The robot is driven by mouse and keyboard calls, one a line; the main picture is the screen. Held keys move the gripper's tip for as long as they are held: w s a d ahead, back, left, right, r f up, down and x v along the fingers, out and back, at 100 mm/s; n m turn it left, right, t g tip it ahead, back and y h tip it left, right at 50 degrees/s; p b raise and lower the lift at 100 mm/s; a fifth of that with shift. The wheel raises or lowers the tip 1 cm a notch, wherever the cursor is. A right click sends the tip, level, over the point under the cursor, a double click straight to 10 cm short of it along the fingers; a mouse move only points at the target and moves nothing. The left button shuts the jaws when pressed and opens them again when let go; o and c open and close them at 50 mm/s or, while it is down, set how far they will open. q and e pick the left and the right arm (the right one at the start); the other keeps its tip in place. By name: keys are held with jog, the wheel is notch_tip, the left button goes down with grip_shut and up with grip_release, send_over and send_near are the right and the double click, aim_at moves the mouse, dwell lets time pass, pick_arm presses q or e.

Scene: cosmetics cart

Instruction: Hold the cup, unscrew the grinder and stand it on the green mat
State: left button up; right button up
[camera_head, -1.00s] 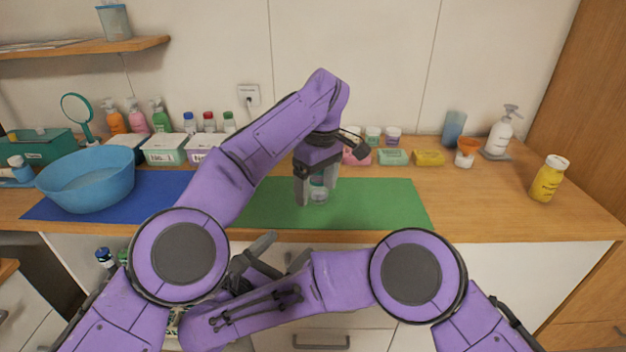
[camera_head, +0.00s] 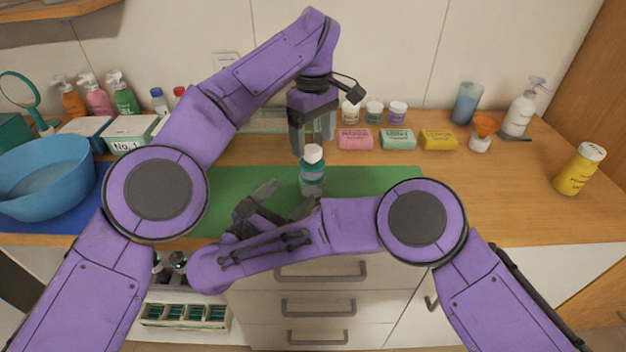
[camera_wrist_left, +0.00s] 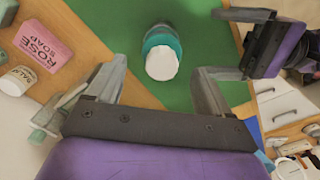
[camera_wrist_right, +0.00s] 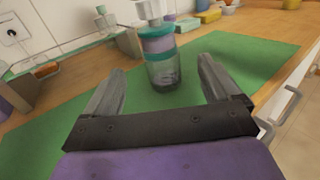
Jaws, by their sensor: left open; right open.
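The grinder (camera_head: 313,158), teal with a white top, stands upright on a clear cup (camera_wrist_right: 164,72). The cup is on the green mat (camera_head: 370,185). My left gripper (camera_head: 313,143) is open and points down from above, its fingers around or just over the white top; the left wrist view shows the top between its fingers (camera_wrist_left: 160,66). My right gripper (camera_head: 290,198) is open, low over the mat and left of the cup. In the right wrist view the cup stands ahead between its fingertips (camera_wrist_right: 162,66), apparently untouched. The cup's lower part is partly hidden in the head view.
Pink (camera_head: 355,139), mint (camera_head: 397,139) and yellow (camera_head: 438,140) soap boxes lie behind the mat, with small jars (camera_head: 374,112) beyond. A blue basin (camera_head: 45,185) stands left.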

aim_at(305, 179)
pick_arm(q)
jog(key=shift+a+f, duration=0.1)
jog(key=shift+a, duration=0.05)
pick_arm(e)
jog(key=x, duration=0.6)
jog(key=shift+w+d+f, duration=0.1)
jog(key=shift+w+d, duration=0.1)
jog(key=shift+w, duration=0.15)
jog(key=shift+w+d, duration=0.3)
jog(key=shift+w, duration=0.15)
jog(key=c, duration=1.7)
pick_arm(q)
jog(key=n, duration=0.4)
jog(key=shift+f+n, duration=0.3)
jog(key=shift+f, duration=0.1)
notch_tip(305, 179, down, 7)
jog(key=shift+f, duration=0.1)
jog(key=shift+c, duration=0.3)
